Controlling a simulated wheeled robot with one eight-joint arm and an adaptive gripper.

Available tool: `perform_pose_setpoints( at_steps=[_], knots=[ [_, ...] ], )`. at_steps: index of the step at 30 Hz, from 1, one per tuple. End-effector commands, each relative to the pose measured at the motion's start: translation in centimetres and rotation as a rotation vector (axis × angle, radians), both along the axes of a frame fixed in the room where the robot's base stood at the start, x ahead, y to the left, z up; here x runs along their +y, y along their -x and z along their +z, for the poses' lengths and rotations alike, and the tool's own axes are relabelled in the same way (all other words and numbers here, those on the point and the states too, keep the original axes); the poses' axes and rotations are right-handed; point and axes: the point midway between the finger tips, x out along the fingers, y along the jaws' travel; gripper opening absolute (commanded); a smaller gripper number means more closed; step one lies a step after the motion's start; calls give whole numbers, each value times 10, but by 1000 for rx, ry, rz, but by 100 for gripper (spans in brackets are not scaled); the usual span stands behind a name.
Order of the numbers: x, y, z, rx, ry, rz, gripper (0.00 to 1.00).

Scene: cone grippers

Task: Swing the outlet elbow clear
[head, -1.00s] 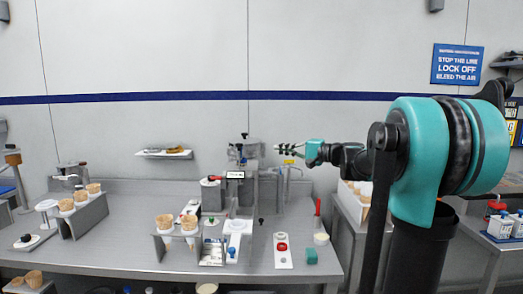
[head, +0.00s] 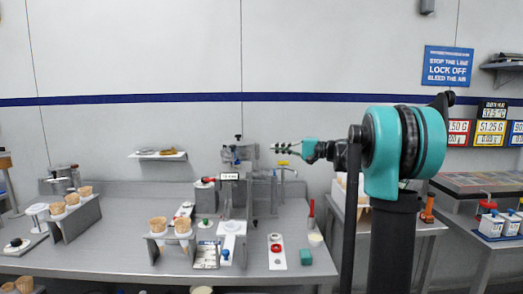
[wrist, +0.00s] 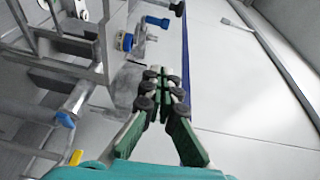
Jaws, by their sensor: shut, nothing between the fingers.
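A grey metal filling machine (head: 238,158) stands at the back of the steel bench. I take one of these for the outlet elbow, but cannot tell which. In the wrist view, a metal pipe (wrist: 78,98) with a blue end and a yellow piece below lies left of my gripper. My gripper (head: 276,148) points left, above the bench and near the machine's upper right. In the wrist view its green fingers (wrist: 162,78) are closed together and empty, apart from the pipe.
A small wall shelf (head: 158,155) is behind. Another table (head: 478,184) stands at right.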

Motion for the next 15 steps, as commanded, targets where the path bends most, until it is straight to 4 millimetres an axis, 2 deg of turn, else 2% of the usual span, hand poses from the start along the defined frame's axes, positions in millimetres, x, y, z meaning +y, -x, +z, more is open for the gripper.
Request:
perform_pose_setpoints(
  at_steps=[15],
  knots=[
    [92,-29,-3,0,0,4,0]
  ],
)
